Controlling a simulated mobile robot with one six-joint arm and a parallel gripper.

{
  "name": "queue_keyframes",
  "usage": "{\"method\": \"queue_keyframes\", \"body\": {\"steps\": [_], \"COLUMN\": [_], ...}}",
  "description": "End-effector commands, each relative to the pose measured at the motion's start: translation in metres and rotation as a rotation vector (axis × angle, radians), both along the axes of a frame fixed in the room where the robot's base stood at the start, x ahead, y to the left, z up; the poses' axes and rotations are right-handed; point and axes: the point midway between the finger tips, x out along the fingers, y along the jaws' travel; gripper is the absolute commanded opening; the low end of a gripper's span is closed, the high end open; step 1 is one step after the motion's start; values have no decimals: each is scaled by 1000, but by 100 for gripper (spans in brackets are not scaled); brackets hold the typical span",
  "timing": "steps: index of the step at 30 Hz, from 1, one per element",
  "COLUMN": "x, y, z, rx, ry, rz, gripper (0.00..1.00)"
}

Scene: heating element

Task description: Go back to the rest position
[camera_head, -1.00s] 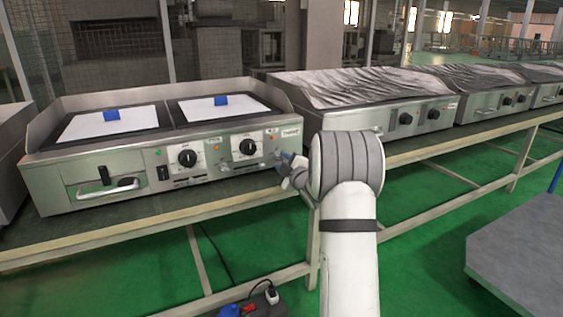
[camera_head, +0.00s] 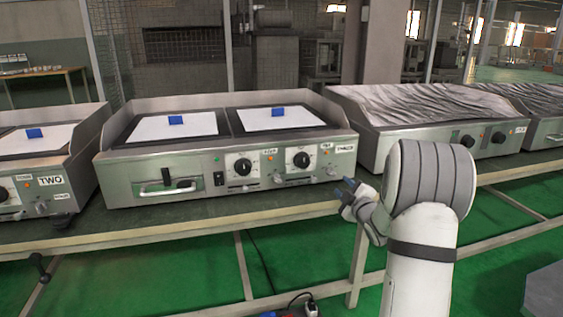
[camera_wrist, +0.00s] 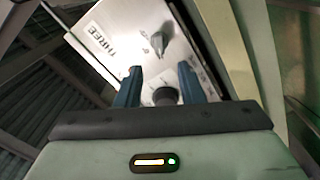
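My gripper (camera_head: 346,190) is in front of the right end of the middle heating unit (camera_head: 200,186), near its front panel. In the wrist view its two blue fingers (camera_wrist: 158,88) stand apart with a gap between them, and nothing is held. Beyond the fingers I see the panel labelled THREE (camera_wrist: 102,40), a metal toggle (camera_wrist: 158,42) and a dark round knob (camera_wrist: 165,95). The knob shows between the fingertips, but I cannot tell how far off it is.
The units stand on a long bench (camera_head: 150,226). A unit labelled TWO (camera_head: 50,181) is at the left, and a foil-covered unit (camera_head: 430,105) is at the right. A grey surface (camera_head: 545,292) is at the lower right. Green floor (camera_head: 190,270) shows below the bench.

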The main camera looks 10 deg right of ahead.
Motion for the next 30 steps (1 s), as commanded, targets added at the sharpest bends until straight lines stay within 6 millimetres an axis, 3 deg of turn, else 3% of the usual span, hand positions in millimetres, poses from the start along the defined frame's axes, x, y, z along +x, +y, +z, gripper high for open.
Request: {"method": "queue_keyframes", "body": {"steps": [5, 8, 14, 23, 30], "x": [-4, -12, -48, -139, -236], "y": [10, 23, 55, 111, 161], "z": [35, 72, 142, 227, 287], "rx": [32, 86, 240, 489, 682], "ry": [51, 128, 322, 615, 864], "rz": [-30, -79, -207, -400, -548], "gripper": [35, 35, 35, 35, 35]}}
